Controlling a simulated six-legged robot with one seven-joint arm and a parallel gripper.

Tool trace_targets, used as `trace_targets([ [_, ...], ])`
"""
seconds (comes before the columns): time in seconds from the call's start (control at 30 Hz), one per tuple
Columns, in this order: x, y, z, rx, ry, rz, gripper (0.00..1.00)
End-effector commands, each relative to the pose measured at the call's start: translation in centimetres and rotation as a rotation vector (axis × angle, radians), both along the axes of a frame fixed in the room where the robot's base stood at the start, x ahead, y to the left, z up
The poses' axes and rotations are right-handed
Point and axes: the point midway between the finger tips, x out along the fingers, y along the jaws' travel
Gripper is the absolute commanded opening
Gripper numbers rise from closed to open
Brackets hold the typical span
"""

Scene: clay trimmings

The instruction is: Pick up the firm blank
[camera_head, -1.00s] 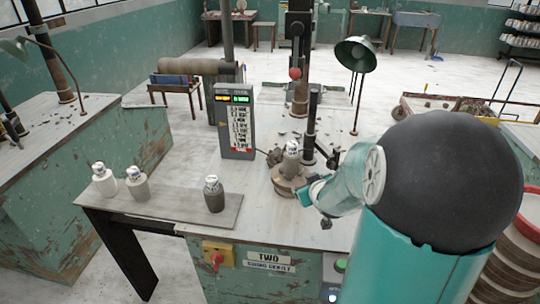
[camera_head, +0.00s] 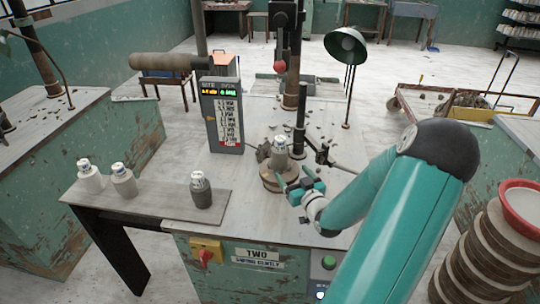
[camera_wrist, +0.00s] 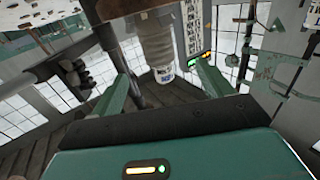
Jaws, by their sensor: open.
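A grey-brown bottle-shaped blank (camera_head: 279,154) with a white labelled top stands upright on a round brown stand (camera_head: 279,179) on the workbench. My teal gripper (camera_head: 294,178) is open just right of and in front of it, low near the stand. In the wrist view the blank (camera_wrist: 160,45) appears upside down, between the lines of the two spread fingers with gaps on both sides. A dark grey blank (camera_head: 201,191) and two paler blanks, one (camera_head: 124,181) and another (camera_head: 90,177), stand on a board at the left. I cannot read which is firm.
A display box (camera_head: 222,115) with lit panels stands behind left of the stand. A dark post (camera_head: 300,128) rises close behind it, with scattered clay trimmings around. A green lamp (camera_head: 346,45) stands farther back.

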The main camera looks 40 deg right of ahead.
Motion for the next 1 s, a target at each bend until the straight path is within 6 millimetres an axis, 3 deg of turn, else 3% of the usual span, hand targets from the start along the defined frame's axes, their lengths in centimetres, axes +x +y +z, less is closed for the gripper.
trace_targets([
  [0.17,0.6,-0.8,0.0,0.000,-0.014,-0.009,0.79],
  [0.5,6.3,-3.1,0.0,0.000,-0.011,-0.013,0.79],
  [0.77,8.5,-3.9,0.0,0.002,-0.011,-0.012,0.79],
  [1.0,11.9,-5.1,-0.1,0.002,-0.011,-0.009,0.79],
])
